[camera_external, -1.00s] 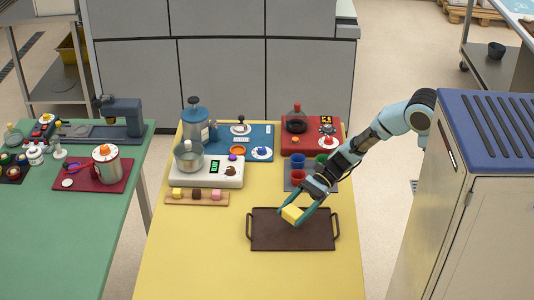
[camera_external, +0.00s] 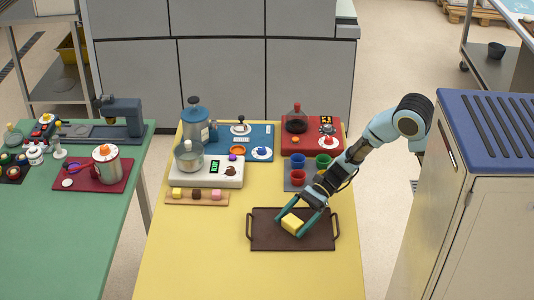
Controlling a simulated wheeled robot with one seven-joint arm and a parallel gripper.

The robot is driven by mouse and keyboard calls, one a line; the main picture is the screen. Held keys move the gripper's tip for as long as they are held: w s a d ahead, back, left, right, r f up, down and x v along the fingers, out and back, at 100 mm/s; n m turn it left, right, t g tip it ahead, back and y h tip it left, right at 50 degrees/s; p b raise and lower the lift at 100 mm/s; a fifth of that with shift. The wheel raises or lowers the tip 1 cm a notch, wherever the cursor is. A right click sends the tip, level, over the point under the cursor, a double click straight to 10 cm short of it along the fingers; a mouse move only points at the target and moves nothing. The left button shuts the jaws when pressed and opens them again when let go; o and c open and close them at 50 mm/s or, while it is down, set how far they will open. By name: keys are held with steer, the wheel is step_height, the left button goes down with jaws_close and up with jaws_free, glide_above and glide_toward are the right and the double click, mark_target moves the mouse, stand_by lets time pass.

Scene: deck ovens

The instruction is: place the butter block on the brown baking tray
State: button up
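The yellow butter block (camera_external: 292,224) sits on the brown baking tray (camera_external: 262,240), near the middle of its surface. The tray is dark brown with a handle at each end and lies flat on the yellow table. My gripper (camera_external: 289,228) reaches down from the upper right over the tray. Its two teal fingers are spread on either side of the butter block, wider than the block, so it looks open. Whether a finger still touches the block is too small to tell.
Behind the tray stand a grey mat with blue, green and red cups (camera_external: 298,177), a wooden board with small blocks (camera_external: 197,197), and a white scale with a pot (camera_external: 206,170). The front and left of the yellow table (camera_external: 200,260) are clear.

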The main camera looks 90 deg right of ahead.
steer(key=shift+r, duration=0.2)
steer(key=v, duration=1.2)
